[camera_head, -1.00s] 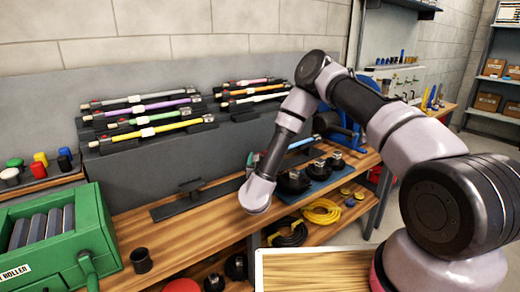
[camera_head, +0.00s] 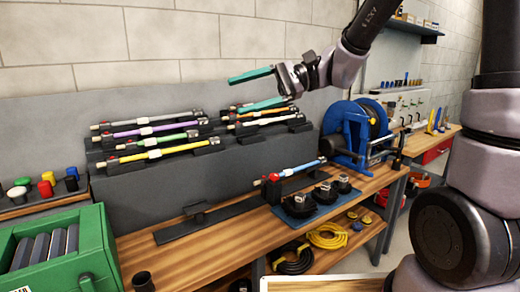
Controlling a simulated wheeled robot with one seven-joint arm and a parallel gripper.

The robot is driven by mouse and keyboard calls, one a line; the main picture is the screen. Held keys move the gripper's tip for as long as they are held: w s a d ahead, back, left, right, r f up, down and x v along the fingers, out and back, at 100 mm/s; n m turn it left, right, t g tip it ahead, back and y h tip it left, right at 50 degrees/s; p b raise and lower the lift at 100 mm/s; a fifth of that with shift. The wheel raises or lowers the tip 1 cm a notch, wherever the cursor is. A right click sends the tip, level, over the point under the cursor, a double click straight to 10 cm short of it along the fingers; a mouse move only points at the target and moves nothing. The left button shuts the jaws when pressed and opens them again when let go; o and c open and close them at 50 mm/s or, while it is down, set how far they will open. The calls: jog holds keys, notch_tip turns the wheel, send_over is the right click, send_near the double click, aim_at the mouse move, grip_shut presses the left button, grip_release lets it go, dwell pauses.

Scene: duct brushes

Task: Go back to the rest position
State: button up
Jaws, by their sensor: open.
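My gripper (camera_head: 238,94) is raised in front of the wall, above the right side of the brush rack. Its two teal fingers are spread apart and point left, with nothing between them. My arm comes down to it from the upper right. A blue rod (camera_head: 300,169) lies on the workbench (camera_head: 225,240), its left end at a small red and black part, clear of my gripper. The dark stepped rack (camera_head: 140,190) carries grey, purple, green and yellow (camera_head: 153,155) rods at left and several more at right, partly hidden behind my fingers.
A blue reel (camera_head: 350,130) stands right of the rack. Black round pieces sit on a blue mat (camera_head: 300,208). A green box (camera_head: 85,262) and several coloured caps (camera_head: 45,188) are at left. Yellow cable (camera_head: 328,236) lies on the lower shelf. The air around my gripper is free.

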jog(key=s+d+t+h, duration=0.1)
jog(key=d+t+h, duration=0.2)
jog(key=d, duration=0.6)
jog(key=s+d+t+h, duration=0.2)
jog(key=d+h, duration=0.3)
jog(key=d, duration=0.4)
jog(key=s+d+n+t+h, duration=0.1)
jog(key=d+t+h, duration=0.3)
jog(key=d, duration=0.6)
jog(key=shift+s+r+t+h, duration=0.25)
jog(key=shift+s+t+h, duration=0.15)
jog(key=shift+s+t, duration=0.15)
